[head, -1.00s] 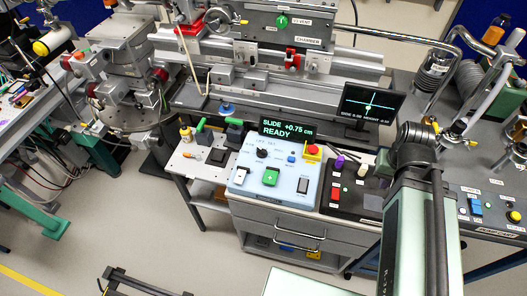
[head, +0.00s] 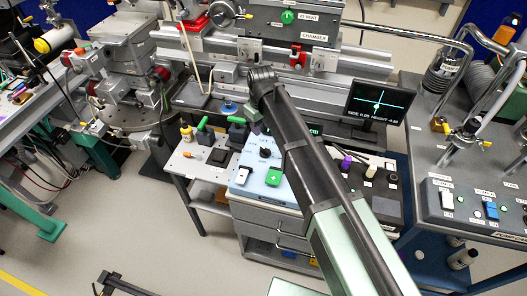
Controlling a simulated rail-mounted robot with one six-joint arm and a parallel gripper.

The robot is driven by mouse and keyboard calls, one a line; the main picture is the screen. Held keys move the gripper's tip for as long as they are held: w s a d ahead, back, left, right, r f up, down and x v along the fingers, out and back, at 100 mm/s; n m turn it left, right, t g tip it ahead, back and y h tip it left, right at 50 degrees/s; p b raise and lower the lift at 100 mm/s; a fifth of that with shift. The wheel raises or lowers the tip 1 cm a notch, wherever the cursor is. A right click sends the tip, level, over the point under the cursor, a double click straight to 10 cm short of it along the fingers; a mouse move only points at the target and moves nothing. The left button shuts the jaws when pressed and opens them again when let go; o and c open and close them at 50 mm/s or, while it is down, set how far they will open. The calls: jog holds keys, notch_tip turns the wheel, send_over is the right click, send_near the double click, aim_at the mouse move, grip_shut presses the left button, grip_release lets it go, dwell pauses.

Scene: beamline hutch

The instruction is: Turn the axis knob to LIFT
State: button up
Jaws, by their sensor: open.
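The axis knob (head: 265,153) is a small black knob on the top of the pale blue control box (head: 243,180). The lettering around it is too small to read, so I cannot tell which mark it points to. My gripper (head: 256,126) hangs from my wrist above and slightly left of the knob, apart from it. It is open and nothing shows in it; its fingers are small and partly hidden.
Green-handled levers (head: 203,125) stand to the left. A dark monitor (head: 379,102) stands at the right. The grey rail bench (head: 340,95) lies behind.

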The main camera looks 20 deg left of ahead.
aim_at(264, 148)
jog(key=shift+n, duration=0.5)
jog(key=f+b, duration=1.1)
jog(key=shift+w+d, duration=0.25)
jog(key=shift+d, duration=0.1)
jog(key=shift+r, duration=0.15)
grip_shut()
